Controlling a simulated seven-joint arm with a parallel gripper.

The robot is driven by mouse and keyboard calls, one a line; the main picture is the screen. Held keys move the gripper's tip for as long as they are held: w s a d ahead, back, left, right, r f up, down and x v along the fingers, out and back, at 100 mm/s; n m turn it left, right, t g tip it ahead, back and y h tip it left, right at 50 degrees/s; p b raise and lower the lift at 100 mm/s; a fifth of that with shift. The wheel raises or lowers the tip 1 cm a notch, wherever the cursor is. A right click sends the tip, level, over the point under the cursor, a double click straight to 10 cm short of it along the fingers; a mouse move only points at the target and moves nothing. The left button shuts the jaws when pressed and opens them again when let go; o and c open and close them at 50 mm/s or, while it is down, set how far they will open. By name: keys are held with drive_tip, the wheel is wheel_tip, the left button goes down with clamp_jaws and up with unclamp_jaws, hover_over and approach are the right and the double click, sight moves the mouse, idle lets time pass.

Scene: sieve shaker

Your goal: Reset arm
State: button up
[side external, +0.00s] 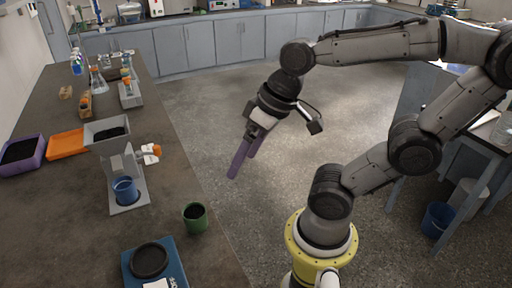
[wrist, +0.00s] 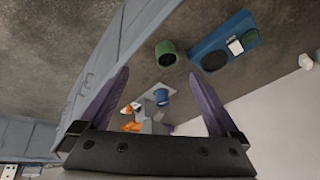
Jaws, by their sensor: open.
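My gripper (side external: 243,160) has two purple fingers and hangs over the floor, just right of the bench edge. In the wrist view my gripper (wrist: 163,95) shows its fingers spread wide, with nothing held between them. My arm is raised and bent, reaching from its yellow base at the lower right. The grey sieve shaker (side external: 118,170) stands on the bench to the left of my gripper, with a blue cup (side external: 124,190) in it. A green cup (side external: 195,217) stands on the bench near its edge, apart from my gripper.
A blue device with a black round top (side external: 149,260) sits at the front of the bench. A purple tray (side external: 22,154) and an orange tray (side external: 66,144) lie at the left. Glassware (side external: 98,80) stands farther back. Floor (side external: 290,130) around my gripper is clear.

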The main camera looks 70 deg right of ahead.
drive_tip(key=shift+s+d+r+n+t+h, duration=0.25)
drive_tip(key=shift+s+d+n+h, duration=0.15)
drive_tip(key=shift+d, duration=0.1)
drive_tip(key=shift+s+d+r+n+t+h, duration=0.15)
drive_tip(key=shift+s+d+n+t+h, duration=0.15)
drive_tip(key=shift+s+d+n, duration=0.15)
